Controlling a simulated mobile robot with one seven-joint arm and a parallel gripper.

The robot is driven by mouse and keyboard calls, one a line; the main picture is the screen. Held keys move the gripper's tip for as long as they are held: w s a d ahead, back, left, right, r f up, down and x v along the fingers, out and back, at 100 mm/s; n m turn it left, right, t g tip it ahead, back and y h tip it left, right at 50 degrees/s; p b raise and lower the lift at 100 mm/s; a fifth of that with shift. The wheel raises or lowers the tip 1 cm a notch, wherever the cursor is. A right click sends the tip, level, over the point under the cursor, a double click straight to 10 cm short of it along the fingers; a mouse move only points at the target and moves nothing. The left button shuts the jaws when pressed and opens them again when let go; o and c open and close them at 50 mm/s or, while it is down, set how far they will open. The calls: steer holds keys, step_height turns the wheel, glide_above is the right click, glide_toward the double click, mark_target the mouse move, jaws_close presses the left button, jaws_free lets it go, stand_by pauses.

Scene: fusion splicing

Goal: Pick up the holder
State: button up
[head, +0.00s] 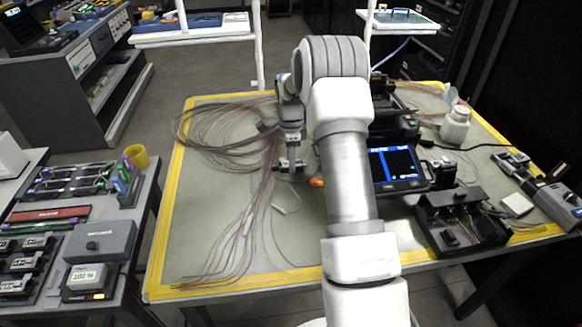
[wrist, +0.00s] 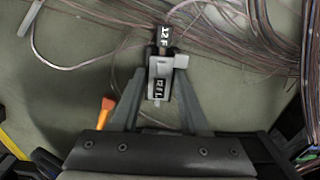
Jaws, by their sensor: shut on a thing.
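The holder (wrist: 159,68) is a small grey-metal piece with a black label bearing white characters; it sits between the fingers in the wrist view. A second black labelled piece (wrist: 164,36) lies just beyond it, by the fibres. My gripper (wrist: 161,78) is shut on the holder, one finger on each side. In the head view my gripper (head: 291,168) points down at the mat, left of the splicer; the holder is too small to make out clearly there. I cannot tell whether the holder is clear of the mat.
Loose brown fibre bundles (head: 225,125) spread over the left of the yellow-edged table (head: 195,235). An orange-tipped tool (wrist: 107,108) lies beside the left finger. The splicer with a blue screen (head: 393,165) and a black tray (head: 460,222) stand to the right.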

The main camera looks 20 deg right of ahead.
jaws_close()
step_height(320, 180, up, 10)
steer(key=p, duration=0.1)
steer(key=shift+p, duration=0.35)
